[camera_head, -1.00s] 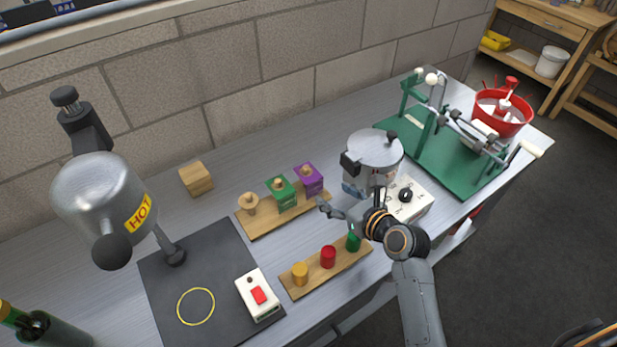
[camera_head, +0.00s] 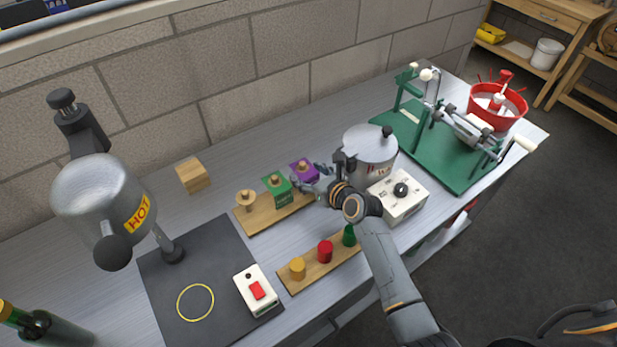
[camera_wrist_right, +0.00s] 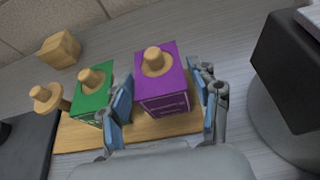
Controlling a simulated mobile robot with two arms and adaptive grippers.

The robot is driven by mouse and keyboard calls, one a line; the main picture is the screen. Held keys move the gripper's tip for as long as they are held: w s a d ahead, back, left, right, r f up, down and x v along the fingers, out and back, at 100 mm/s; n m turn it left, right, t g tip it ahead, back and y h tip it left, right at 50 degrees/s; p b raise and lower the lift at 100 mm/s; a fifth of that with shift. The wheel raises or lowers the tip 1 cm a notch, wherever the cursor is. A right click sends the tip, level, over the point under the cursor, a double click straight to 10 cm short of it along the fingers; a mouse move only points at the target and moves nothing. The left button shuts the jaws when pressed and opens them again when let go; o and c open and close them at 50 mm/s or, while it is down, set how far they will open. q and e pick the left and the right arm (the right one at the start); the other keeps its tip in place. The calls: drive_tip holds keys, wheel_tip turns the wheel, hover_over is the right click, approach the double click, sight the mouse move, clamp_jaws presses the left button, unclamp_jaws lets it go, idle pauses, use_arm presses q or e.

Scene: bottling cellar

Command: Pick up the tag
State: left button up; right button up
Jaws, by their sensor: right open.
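A purple block-shaped tag (camera_head: 301,169) sits over a wooden peg at the right end of the rear wooden rack (camera_head: 252,221). In the right wrist view the purple tag (camera_wrist_right: 163,88) stands between the two blue-padded fingers of my right gripper (camera_wrist_right: 166,103). That gripper is open, with one finger on each side of the tag; I cannot tell whether either touches. In the head view my right gripper (camera_head: 318,180) partly covers the tag's lower right. A green tag (camera_head: 279,189) sits on the peg to its left, close to the left finger.
The left peg (camera_head: 245,198) of the rear rack is bare. A steel pot (camera_head: 370,147) and a white dial box (camera_head: 404,204) stand right of my gripper. A front rack holds yellow, red (camera_head: 325,251) and green pieces. A wooden block (camera_head: 193,176) stands back left.

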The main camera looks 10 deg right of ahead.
drive_tip(key=c, duration=0.5)
drive_tip(key=shift+o, duration=0.2)
